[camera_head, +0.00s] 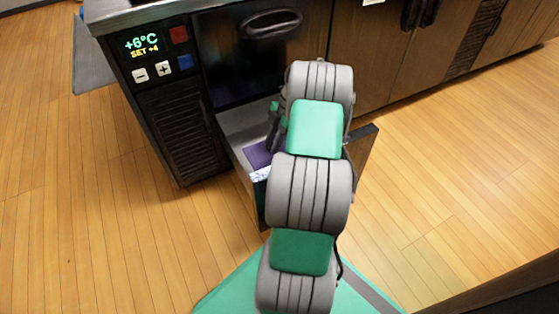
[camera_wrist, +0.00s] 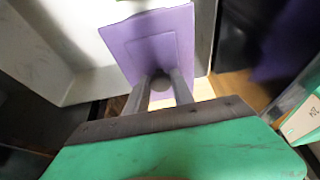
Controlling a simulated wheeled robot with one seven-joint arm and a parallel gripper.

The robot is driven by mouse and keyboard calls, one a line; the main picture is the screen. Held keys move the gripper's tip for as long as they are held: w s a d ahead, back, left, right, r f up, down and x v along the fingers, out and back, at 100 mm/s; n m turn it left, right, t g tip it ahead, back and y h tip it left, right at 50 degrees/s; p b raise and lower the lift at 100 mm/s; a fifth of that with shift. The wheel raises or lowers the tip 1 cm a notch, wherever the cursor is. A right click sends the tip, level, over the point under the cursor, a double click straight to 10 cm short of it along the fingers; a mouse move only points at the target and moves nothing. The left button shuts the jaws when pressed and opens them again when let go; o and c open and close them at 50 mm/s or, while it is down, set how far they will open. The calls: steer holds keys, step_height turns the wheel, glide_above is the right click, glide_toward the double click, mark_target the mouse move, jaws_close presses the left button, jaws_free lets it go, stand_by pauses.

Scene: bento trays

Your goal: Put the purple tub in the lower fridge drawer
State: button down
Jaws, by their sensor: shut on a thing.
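The purple tub (camera_head: 259,155) shows in the head view at the open lower drawer, partly hidden by my arm. In the wrist view its flat purple face (camera_wrist: 150,40) lies just beyond the fingers. My gripper (camera_wrist: 161,78) is shut on the tub. The lower fridge drawer (camera_head: 238,128) is pulled out, and its pale inside also shows in the wrist view (camera_wrist: 85,85). The tub overlaps the drawer's right wall in the wrist view. I cannot tell whether it touches the drawer's floor. The fingertips are hidden in the head view.
The drawer's brown front (camera_head: 364,148) sticks out right of my arm. Above the drawer is a closed dark front with a handle (camera_head: 271,24). A control panel (camera_head: 155,52) reads +6°C at the left. Wooden floor (camera_head: 80,200) is clear on the left.

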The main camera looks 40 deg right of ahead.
step_height(320, 180, down, 10)
steer(key=b, duration=0.4)
steer(key=shift+r, duration=0.25)
steer(key=shift+f, duration=0.1)
steer(key=shift+f, duration=0.5)
steer(key=c, duration=1.1)
jaws_free()
